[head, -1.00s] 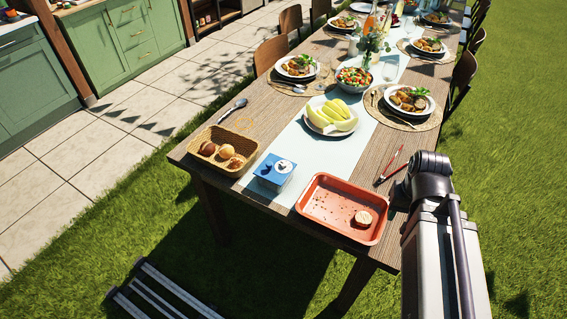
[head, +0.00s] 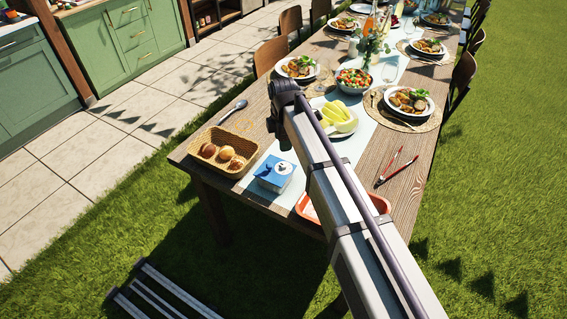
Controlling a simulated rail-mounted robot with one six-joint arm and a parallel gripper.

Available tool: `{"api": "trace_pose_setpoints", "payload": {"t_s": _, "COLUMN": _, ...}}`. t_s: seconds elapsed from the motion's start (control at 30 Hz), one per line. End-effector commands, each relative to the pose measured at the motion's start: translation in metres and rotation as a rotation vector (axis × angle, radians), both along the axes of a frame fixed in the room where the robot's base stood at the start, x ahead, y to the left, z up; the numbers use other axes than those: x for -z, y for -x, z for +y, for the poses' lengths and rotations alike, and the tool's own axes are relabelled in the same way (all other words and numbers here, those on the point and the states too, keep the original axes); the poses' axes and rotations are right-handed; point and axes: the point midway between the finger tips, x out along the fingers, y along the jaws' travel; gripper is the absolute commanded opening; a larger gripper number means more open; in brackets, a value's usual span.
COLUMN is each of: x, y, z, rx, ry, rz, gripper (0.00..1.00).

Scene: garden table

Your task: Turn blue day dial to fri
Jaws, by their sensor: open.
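The blue day dial (head: 274,173) is a small box with a blue top and a white round mark. It stands near the front edge of the table, between the basket and the red tray. The mark is too small to read which day it shows. My gripper (head: 284,145) is at the dark end of my arm, pointing down above the table, behind and slightly right of the dial in the picture. It is open and looks apart from the dial. Its fingers are small, dark and partly hidden by my arm.
A basket of rolls (head: 201,165) stands just left of the dial. The red tray (head: 305,208) to its right is mostly covered by my arm. A plate with yellow melon slices (head: 346,126) stands behind, also partly covered. Red-handled utensils (head: 397,167) lie at right.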

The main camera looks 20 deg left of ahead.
Motion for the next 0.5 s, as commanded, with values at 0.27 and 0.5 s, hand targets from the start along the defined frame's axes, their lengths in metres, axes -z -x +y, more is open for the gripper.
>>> {"api": "trace_pose_setpoints", "payload": {"t_s": 0.27, "x": 0.053, "y": 0.0, "z": -0.001, "rx": 0.003, "ry": 0.0, "rz": 0.0, "gripper": 0.47}}
{"api": "trace_pose_setpoints", "payload": {"t_s": 0.5, "x": 0.103, "y": 0.0, "z": -0.001, "rx": 0.004, "ry": 0.0, "rz": 0.0, "gripper": 0.47}}
